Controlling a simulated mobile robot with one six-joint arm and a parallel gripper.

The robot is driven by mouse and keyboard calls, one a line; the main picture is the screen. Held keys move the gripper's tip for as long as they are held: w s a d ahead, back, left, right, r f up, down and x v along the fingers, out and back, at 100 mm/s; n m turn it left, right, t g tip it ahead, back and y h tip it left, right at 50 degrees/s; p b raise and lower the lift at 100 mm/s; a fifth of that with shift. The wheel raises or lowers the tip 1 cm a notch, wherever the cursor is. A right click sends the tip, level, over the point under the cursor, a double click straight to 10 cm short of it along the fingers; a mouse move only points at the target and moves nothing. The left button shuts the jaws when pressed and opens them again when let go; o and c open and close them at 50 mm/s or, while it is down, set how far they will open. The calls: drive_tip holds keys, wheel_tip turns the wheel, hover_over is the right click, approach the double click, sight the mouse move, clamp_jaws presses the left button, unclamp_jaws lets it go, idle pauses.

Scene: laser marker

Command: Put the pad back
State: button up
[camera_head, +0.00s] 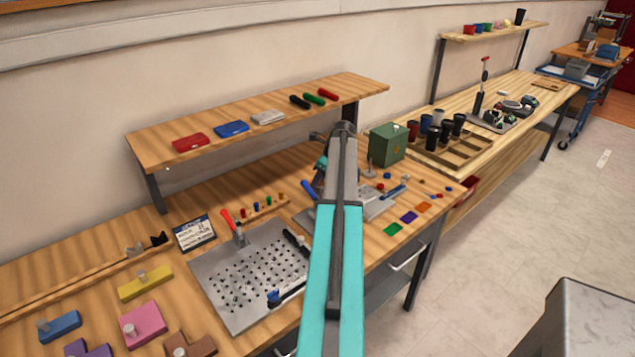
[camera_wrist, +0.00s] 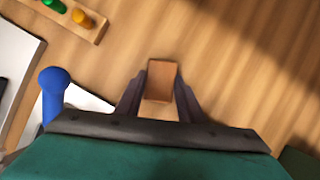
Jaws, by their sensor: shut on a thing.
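My gripper (camera_wrist: 160,88) is shut on a small brown, block-like piece (camera_wrist: 161,80), seen in the wrist view between the two dark fingers. The piece is held over the wooden bench top; its height above it is hard to tell. I cannot tell from its look alone whether it is the pad. In the head view my own arm hides the fingers and the held piece.
A blue handle (camera_wrist: 54,82) stands close to the left of my gripper, with a peg rack (camera_wrist: 98,32) beyond it. A shelf (camera_head: 160,153) carries red, blue and white cases. A green box (camera_head: 386,145) stands at the back right. A perforated plate (camera_head: 225,312) lies in front.

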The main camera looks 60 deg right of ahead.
drive_tip(key=o, duration=1.1)
drive_tip(key=b+v, duration=0.2)
drive_tip(key=v, duration=1)
drive_tip(key=shift+r, duration=0.15)
